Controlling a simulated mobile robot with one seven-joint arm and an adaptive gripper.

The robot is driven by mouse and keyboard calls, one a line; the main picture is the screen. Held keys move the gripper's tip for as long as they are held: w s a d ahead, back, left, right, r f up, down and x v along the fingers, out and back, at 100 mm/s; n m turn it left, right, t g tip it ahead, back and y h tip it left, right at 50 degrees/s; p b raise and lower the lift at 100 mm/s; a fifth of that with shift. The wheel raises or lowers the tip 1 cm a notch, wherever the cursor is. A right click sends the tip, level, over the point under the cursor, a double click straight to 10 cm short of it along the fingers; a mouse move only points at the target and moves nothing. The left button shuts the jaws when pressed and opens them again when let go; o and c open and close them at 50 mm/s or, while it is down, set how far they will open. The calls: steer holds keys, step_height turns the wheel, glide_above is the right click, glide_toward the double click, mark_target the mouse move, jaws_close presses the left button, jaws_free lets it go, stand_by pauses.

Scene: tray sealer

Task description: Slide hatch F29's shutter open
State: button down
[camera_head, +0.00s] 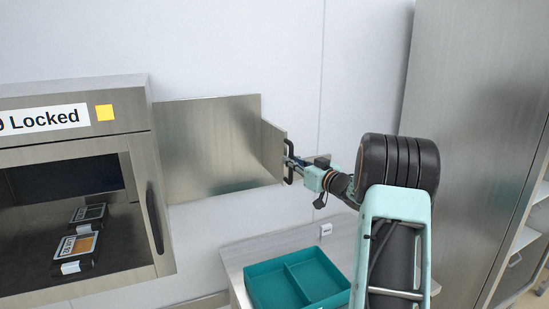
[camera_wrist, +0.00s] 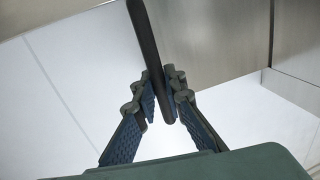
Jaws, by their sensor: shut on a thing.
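A brushed-steel shutter panel (camera_head: 272,148) stands edge-on at the right end of a flat steel plate (camera_head: 208,145) on the white wall. No label F29 is readable in either view. The panel's black bar handle (camera_head: 289,161) faces right. My gripper (camera_head: 291,163) reaches it from the right and is shut on the handle. In the wrist view the handle (camera_wrist: 147,45) runs between my two ribbed fingers (camera_wrist: 165,103), which press on both sides of it. Steel surfaces (camera_wrist: 229,42) show behind and to the right of the handle.
A steel cabinet labelled "Locked" (camera_head: 45,119), with dark packs (camera_head: 76,249) inside and a black handle (camera_head: 155,218), stands at left. A teal divided tray (camera_head: 297,280) sits on a table below my arm. A tall steel cabinet (camera_head: 470,130) stands close at right.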

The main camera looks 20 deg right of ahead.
steer(key=shift+d, duration=0.75)
steer(key=c, duration=2)
jaws_free()
steer(key=s, duration=0.4)
steer(key=s+d, duration=0.1)
steer(key=s, duration=0.3)
steer(key=s+d, duration=0.1)
steer(key=s, duration=0.2)
steer(key=shift+s+d, duration=0.1)
steer(key=shift+s, duration=0.3)
